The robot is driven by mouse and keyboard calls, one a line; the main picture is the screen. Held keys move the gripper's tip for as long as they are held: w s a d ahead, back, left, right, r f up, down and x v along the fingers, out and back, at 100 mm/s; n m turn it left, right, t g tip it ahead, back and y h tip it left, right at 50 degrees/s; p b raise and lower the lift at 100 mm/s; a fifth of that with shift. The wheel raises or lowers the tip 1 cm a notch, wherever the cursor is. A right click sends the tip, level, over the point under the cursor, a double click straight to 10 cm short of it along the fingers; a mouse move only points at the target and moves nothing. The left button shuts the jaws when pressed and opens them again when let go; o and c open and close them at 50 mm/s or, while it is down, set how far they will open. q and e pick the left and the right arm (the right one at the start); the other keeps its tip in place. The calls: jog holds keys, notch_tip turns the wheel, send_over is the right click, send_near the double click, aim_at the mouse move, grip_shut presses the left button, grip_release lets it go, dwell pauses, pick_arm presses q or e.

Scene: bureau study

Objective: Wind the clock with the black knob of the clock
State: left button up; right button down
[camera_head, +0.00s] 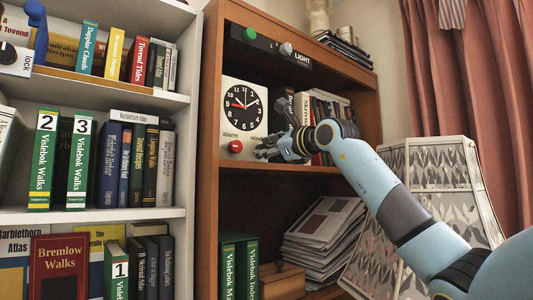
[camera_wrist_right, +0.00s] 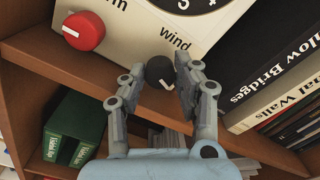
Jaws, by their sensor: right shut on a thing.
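The clock (camera_head: 230,125) is a pale square box with a black dial, standing on a shelf of the brown bookcase. A red knob (camera_head: 235,147) sits at its lower left under the word "alarm". In the right wrist view the black knob (camera_wrist_right: 160,70) sits under the word "Wind", with a white mark on it. My right gripper (camera_wrist_right: 161,82) has its two fingers on either side of the black knob and is shut on it. In the head view the right gripper (camera_head: 268,152) covers the black knob. My left gripper is not in view.
Books (camera_head: 322,105) stand on the shelf just right of the clock. A control strip with a green button (camera_head: 249,34) is above. Green books (camera_wrist_right: 73,128) are on the shelf below. A patterned lampshade (camera_head: 440,190) stands at the right, near my right arm.

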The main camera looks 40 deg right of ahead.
jog(key=m+b, duration=0.2)
jog(key=m, duration=0.2)
jog(key=shift+f+m, duration=0.15)
jog(key=shift+m, duration=0.15)
jog(key=m+b, duration=0.2)
jog(key=m, duration=0.3)
jog(key=shift+d, duration=0.1)
dwell(0.4)
jog(key=c, duration=1.2)
grip_release()
jog(key=shift+c, duration=0.2)
jog(key=shift+s, duration=0.1)
